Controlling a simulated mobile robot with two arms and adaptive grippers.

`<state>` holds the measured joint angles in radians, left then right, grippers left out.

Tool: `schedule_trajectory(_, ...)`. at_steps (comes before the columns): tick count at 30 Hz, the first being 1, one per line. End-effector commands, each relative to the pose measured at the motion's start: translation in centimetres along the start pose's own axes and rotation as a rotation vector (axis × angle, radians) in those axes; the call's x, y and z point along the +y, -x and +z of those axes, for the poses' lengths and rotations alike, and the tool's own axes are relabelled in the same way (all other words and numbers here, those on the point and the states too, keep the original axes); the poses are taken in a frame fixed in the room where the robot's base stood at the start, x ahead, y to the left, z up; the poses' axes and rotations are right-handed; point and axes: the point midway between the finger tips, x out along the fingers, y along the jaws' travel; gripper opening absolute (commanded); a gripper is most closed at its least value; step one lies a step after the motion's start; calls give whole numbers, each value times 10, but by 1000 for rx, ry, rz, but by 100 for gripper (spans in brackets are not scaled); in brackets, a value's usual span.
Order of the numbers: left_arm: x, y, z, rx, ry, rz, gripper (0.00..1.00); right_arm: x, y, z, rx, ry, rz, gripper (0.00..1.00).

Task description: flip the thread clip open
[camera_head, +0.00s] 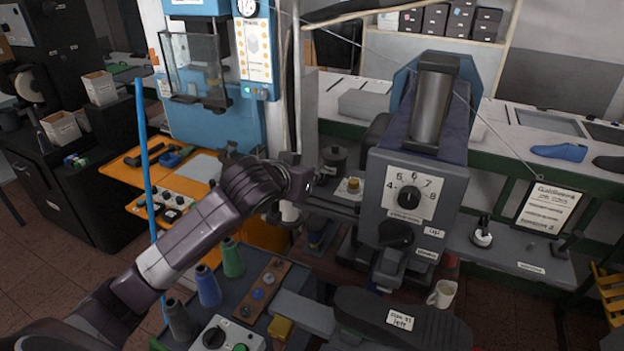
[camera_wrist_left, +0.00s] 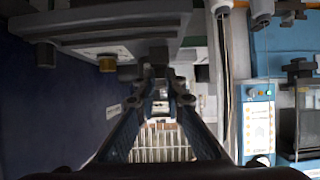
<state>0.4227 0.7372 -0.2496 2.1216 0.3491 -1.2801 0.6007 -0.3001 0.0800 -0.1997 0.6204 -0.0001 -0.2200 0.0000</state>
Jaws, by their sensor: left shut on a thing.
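My left gripper (camera_head: 306,187) reaches in from the left to the near side of the grey machine (camera_head: 369,206). In the left wrist view the two fingers (camera_wrist_left: 160,98) come together on a small dark and metallic piece (camera_wrist_left: 158,78), which seems to be the thread clip. The fingers cover much of it, so I cannot tell how far it is flipped. In the head view the clip is hidden behind the gripper. My right gripper is not in view.
Coloured thread cones (camera_head: 208,286) stand below the arm. A blue upright (camera_head: 146,170) passes close behind my forearm.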

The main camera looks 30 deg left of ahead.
Motion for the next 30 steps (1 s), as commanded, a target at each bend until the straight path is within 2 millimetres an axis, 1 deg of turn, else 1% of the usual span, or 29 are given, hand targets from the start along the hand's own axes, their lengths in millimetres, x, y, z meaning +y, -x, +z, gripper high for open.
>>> schedule_trajectory(1, 0, 0, -9, -35, 2, -1, 0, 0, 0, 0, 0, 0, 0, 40)
schedule_trajectory(10, 0, -3, -25, -316, 4, 2, 0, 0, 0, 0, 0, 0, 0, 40)
schedule_trajectory(18, 1, -9, -35, -538, 5, 2, 0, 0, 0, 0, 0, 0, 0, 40)
schedule_trajectory(30, 0, -18, -45, -767, 4, 2, 0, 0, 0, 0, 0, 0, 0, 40)
